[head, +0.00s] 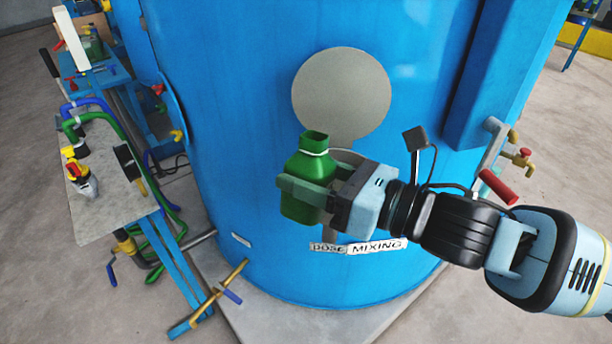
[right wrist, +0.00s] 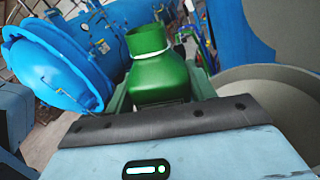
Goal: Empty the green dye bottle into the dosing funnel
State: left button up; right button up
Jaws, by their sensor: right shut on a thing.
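The green dye bottle (head: 309,166) is held up in front of the blue tank, roughly upright with its open neck at the top and a white ring around the neck. My right gripper (head: 302,190) is shut on the bottle's body. In the right wrist view the bottle (right wrist: 158,72) stands between the fingers, neck uppermost. The bottle's contents are hidden. My left gripper is out of view.
The large blue tank (head: 235,130) fills the middle, with a "DOSE MIXING" label (head: 357,247) below the bottle. A bench (head: 108,190) with valves and hoses stands at left. A red-handled valve (head: 497,187) is at right. Open floor lies at lower left.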

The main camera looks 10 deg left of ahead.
jog(key=shift+w+d+r+m, duration=0.2)
jog(key=shift+w+m, duration=0.1)
jog(key=shift+m, duration=0.2)
jog(key=shift+w+m+p, duration=0.2)
jog(key=shift+m+p, duration=0.3)
jog(key=shift+m, duration=0.3)
jog(key=shift+s+a+f+m+p, duration=0.1)
jog(key=shift+s+m+p, duration=0.15)
jog(key=shift+m, duration=0.45)
jog(key=shift+s+a+f+m+p, duration=0.1)
jog(key=shift+m+p, duration=0.2)
jog(key=shift+m, duration=0.4)
jog(key=shift+s+a+m+p, duration=0.1)
jog(key=shift+s+m+p, duration=0.15)
jog(key=shift+m, duration=0.45)
jog(key=shift+s+f+m, duration=0.1)
jog(key=shift+f+m, duration=0.25)
jog(key=shift+m, duration=0.75)
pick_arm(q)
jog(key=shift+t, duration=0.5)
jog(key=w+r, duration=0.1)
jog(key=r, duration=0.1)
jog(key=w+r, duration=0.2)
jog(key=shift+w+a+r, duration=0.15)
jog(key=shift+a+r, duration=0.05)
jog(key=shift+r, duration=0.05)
pick_arm(e)
jog(key=shift+f, duration=0.1)
